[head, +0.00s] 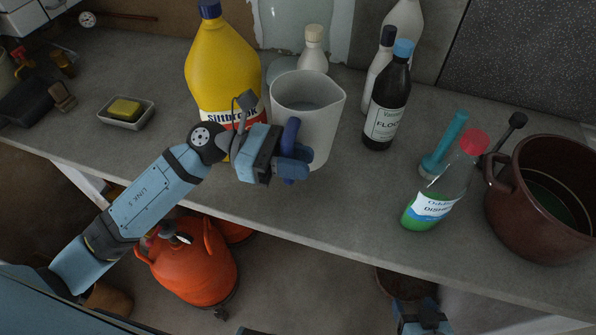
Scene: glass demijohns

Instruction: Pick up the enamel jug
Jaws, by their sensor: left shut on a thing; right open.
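The enamel jug (322,122) is white with a pouring lip at its right and stands upright near the middle of the grey counter. My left gripper (290,152) reaches in from the left and is shut on the jug at its near side. The gripper hides the exact place of the grip and part of the jug's lower front. Whether the jug's base touches the counter is hard to tell. My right gripper (422,318) shows only partly at the bottom edge, below the counter's front edge, apart from the jug, and is open.
A yellow bottle (222,68) stands close left of the jug; a pale bottle (313,52) is behind it. A dark bottle (388,100) stands to its right. Farther right are a green soap bottle (432,207) and a brown pot (530,220). Orange containers (195,265) sit below the counter.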

